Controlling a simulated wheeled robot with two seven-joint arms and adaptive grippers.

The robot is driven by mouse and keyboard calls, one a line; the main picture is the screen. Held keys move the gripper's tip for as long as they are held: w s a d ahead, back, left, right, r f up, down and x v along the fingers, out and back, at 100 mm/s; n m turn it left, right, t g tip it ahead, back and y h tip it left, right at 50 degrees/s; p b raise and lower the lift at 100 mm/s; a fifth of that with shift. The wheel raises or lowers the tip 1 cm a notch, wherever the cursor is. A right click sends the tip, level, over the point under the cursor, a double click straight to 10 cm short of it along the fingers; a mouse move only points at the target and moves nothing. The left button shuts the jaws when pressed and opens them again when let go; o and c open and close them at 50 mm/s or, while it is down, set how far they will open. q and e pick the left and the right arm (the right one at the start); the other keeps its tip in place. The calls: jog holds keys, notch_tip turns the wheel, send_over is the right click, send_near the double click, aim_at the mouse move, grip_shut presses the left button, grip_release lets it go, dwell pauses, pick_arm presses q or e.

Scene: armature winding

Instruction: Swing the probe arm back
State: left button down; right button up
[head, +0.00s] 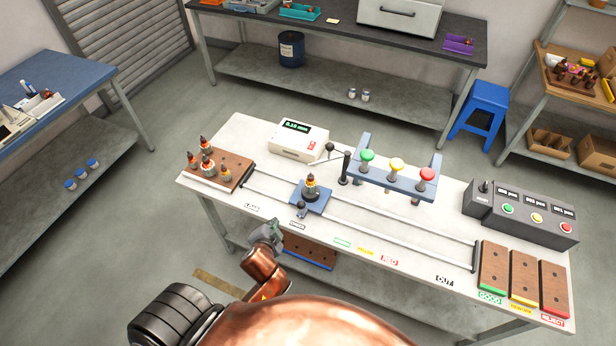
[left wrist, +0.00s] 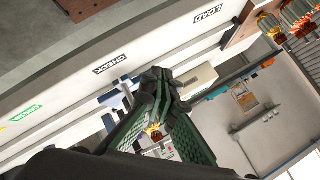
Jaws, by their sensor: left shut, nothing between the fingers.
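The probe arm (head: 331,157) is a thin rod reaching left from a black post (head: 345,168) behind the blue carriage; a small dark knob (head: 330,147) shows on it. An armature (head: 311,187) with an orange winding stands upright on the blue carriage (head: 311,200) at the CHECK label. My left gripper (head: 269,232) is at the table's front edge, left of and in front of the carriage, apart from the probe arm. It is shut and empty; its green fingers (left wrist: 160,92) fill the middle of the left wrist view. My right gripper is not in view.
A white gauge box (head: 299,141) stands behind the carriage. Green, yellow and red knobs sit on a blue rack (head: 400,183) to the right. A brown tray (head: 220,172) holds several armatures at left. Trays and a grey button box (head: 520,215) are at right.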

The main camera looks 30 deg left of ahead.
pick_arm(q)
jog(key=s+d+f+n+g+h, duration=0.3)
jog(key=s+f+n+g, duration=0.15)
jog(key=s+f, duration=0.75)
jog(key=s+d+f+g, duration=0.1)
jog(key=s+f, duration=0.2)
jog(key=f, duration=0.6)
jog(key=s+d+f+g+h, duration=0.1)
jog(key=s+f, duration=0.1)
jog(key=f, duration=0.7)
jog(key=s+d+f+g, duration=0.1)
jog(key=s+f, duration=0.2)
jog(key=f, duration=0.6)
jog(key=s+f+m, duration=0.1)
jog(key=s+f, duration=1.3)
jog(key=s, duration=0.3)
jog(key=shift+s+f+g+h, duration=0.15)
jog(key=shift+s+g+h, duration=0.05)
jog(key=shift+g+h, duration=0.15)
jog(key=shift+s, duration=0.1)
